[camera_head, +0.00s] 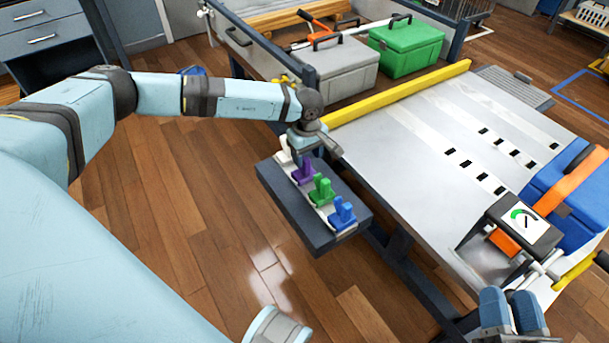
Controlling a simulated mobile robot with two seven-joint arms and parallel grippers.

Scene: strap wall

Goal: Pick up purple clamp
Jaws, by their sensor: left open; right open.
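The purple clamp (303,172) stands in a row on a pale strip on a dark grey block (270,188) beside the table's left edge. A white clamp (285,145) is behind it, partly hidden by my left gripper. A green clamp (321,190) and a blue clamp (342,213) are in front of it. My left gripper (299,158) is open and points down right at the purple clamp's top; I cannot tell whether it touches it. My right gripper (512,312) is open at the bottom right, far from the clamps, with no object seen in it.
The grey table (410,140) has a yellow bar (400,92) along its back. A blue case (570,190) with an orange strap (565,195) and a gauge stand (518,222) are at its right. Grey (337,68) and green (406,46) toolboxes stand behind. Wooden floor lies left of the block.

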